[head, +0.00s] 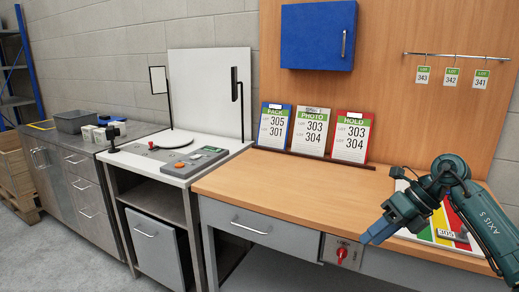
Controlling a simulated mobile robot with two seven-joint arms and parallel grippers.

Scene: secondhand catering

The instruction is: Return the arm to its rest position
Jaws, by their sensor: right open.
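My right arm (480,220) comes in from the right edge, a dark green arm bent at its joints. My right gripper (374,234) hangs at the lower right, its blue fingers pointing down and left, in front of the wooden worktop (300,187). It is open and I see nothing held in it. Behind the arm, a board with green, yellow and red bands (440,226) lies on the worktop and is partly hidden. My left gripper is not in view.
Three lot clipboards (313,131) lean against the wooden back panel. A blue cabinet (318,35) and a rail with lot tags (456,55) hang above. To the left stand a white photo station (165,150) and a steel counter with a grey bin (75,121). The worktop's middle is clear.

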